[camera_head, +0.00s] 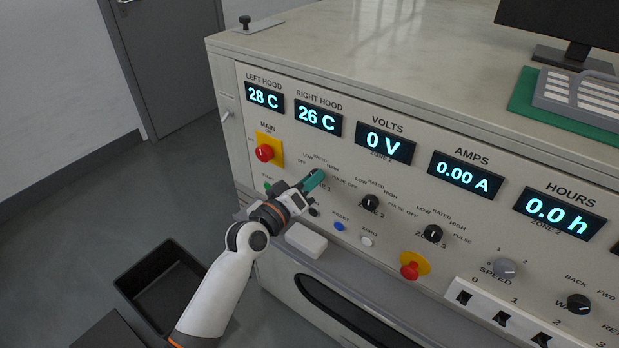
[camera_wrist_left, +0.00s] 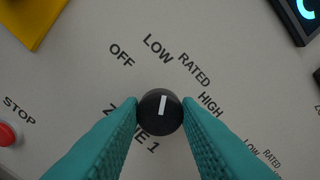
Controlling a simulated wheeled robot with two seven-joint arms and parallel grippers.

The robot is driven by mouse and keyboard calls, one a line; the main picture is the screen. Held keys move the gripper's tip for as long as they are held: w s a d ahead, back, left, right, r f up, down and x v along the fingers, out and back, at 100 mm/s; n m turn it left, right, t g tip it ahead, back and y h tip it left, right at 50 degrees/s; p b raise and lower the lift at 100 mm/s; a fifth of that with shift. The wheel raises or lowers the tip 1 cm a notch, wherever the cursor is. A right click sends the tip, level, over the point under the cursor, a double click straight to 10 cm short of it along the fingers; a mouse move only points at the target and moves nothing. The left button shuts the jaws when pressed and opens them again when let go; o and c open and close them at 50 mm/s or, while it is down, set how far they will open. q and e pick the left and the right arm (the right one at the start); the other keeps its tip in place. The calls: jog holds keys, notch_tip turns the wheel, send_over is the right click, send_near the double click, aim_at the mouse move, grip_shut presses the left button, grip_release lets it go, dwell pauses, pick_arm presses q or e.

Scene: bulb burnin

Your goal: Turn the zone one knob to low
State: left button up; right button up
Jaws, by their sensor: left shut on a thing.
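The zone one knob (camera_wrist_left: 160,118) is round and black with a white pointer mark. In the left wrist view its pointer aims almost straight up, close to the LOW label (camera_wrist_left: 157,49) and slightly toward RATED (camera_wrist_left: 195,70). OFF (camera_wrist_left: 122,54) and HIGH (camera_wrist_left: 210,104) lie to either side. My left gripper (camera_wrist_left: 160,108) has its two teal fingers against opposite sides of the knob, shut on it. In the head view the left gripper (camera_head: 316,180) reaches the panel from the lower left and hides this knob. My right gripper is not in view.
The zone two knob (camera_head: 370,202) and another black knob (camera_head: 433,233) sit to the right on the panel (camera_head: 300,150). A red main knob (camera_head: 265,153) on a yellow plate is at upper left, and a red stop button (camera_wrist_left: 7,134) is near the left finger. A black bin (camera_head: 160,285) stands on the floor.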

pick_arm(q)
jog(key=shift+n, duration=0.5)
jog(key=o, duration=1)
jog(key=shift+a, duration=0.1)
jog(key=v, duration=1.2)
